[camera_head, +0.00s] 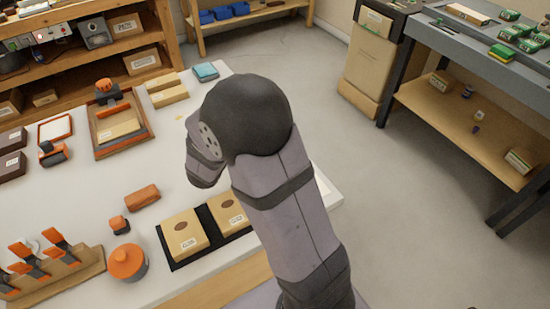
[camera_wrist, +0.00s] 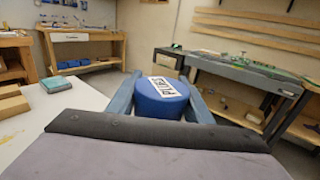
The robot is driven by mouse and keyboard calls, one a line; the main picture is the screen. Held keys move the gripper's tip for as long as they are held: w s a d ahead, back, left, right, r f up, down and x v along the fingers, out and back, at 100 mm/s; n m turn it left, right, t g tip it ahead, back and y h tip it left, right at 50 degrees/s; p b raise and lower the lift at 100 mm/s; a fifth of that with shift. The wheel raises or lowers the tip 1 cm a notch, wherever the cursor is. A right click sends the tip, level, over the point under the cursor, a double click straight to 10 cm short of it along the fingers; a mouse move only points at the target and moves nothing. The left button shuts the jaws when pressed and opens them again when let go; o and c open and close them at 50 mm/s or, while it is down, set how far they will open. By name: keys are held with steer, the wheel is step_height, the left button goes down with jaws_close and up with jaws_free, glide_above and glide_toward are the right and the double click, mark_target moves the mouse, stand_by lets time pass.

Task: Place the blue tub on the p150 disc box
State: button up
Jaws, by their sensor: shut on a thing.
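My gripper (camera_wrist: 162,97) is shut on the blue tub (camera_wrist: 158,105), a round tub with a white label on its top, held between the two blue-grey fingers in the wrist view. In the head view the gripper and tub are hidden behind my arm. Two tan boxes with a brown oval on top, a left one (camera_head: 184,231) and a right one (camera_head: 227,211), lie in a black tray (camera_head: 188,261) on the white table. Their small labels are too blurred to tell which is p150. My arm partly covers the tray's right side.
An orange round container (camera_head: 127,262), a small orange-black item (camera_head: 119,225) and a brown block (camera_head: 142,197) lie left of the tray. A wooden rack (camera_head: 60,280) with orange clamps stands at lower left. A teal box (camera_head: 205,72) sits at the far table edge.

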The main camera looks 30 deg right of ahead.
steer(key=shift+s+d+m+g+h, duration=0.8)
steer(key=shift+s+d+m+g, duration=0.6)
steer(key=shift+s, duration=1.95)
steer(key=shift+f+b, duration=0.4)
steer(key=shift+f, duration=2.25)
steer(key=shift+f, duration=0.1)
steer(key=shift+f, duration=2)
steer(key=shift+b, duration=0.3)
steer(key=shift+f, duration=0.2)
steer(key=o, duration=1.1)
steer(key=shift+o, duration=0.2)
steer(key=shift+r, duration=0.1)
